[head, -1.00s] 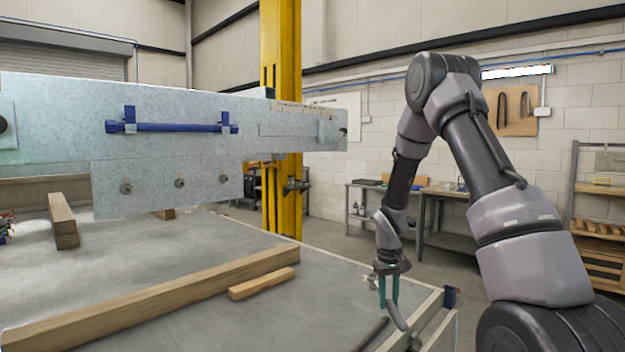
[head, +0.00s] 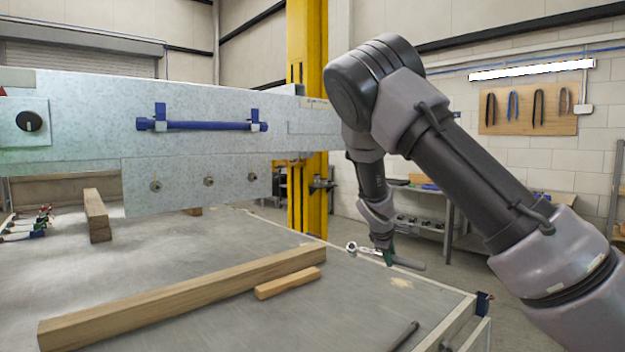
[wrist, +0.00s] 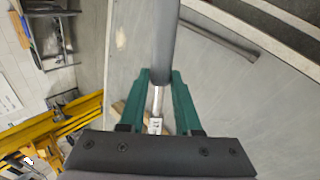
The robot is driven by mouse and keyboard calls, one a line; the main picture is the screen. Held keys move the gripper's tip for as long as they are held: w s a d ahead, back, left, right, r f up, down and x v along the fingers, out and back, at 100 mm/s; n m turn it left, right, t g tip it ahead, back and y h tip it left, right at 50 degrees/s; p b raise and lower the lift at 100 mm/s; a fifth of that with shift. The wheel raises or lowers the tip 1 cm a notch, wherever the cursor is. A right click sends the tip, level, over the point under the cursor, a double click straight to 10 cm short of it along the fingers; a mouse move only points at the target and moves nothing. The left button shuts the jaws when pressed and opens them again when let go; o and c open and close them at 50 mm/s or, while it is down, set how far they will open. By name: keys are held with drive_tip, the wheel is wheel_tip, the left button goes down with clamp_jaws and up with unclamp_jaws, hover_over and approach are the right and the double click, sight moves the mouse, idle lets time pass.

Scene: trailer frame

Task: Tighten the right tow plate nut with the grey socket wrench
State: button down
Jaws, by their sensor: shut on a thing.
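The grey socket wrench (head: 408,263) is held by my gripper (head: 388,257) above the far right part of the table. Its silver ratchet head (head: 350,246) points left in the head view and its grey handle points right. The tow plate (head: 195,197) hangs on the galvanised frame beam and carries three nuts in a row. The right nut (head: 253,177) is to the left of the wrench and higher in the picture, apart from it.
A long wooden beam (head: 190,297) and a short block (head: 288,283) lie on the grey table (head: 300,325). A dark rod (head: 404,335) lies near the front right edge. Several coloured-handled tools (head: 35,225) are at the left. A yellow column (head: 307,100) stands behind.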

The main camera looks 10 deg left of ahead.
drive_tip(key=s+a+r+n+t+y, duration=0.3)
drive_tip(key=a+r+n+t+y, duration=0.4)
drive_tip(key=a+r+n+y, duration=0.6)
drive_tip(key=a+r+y, duration=0.1)
drive_tip(key=a+r, duration=0.9)
drive_tip(key=shift+a+r+y, duration=0.15)
drive_tip(key=shift+r+y, duration=0.2)
drive_tip(key=shift+y, duration=0.05)
drive_tip(key=shift+s, duration=0.1)
drive_tip(key=w+a+f+m, duration=0.1)
drive_tip(key=a+f+m, duration=0.2)
drive_tip(key=f+m, duration=0.2)
drive_tip(key=shift+a+f+m+g, duration=0.4)
drive_tip(key=shift+f, duration=0.25)
drive_tip(key=shift+w+a, duration=0.3)
drive_tip(key=shift+w, duration=0.1)
drive_tip(key=shift+w+a, duration=0.45)
drive_tip(key=shift+a, duration=0.05)
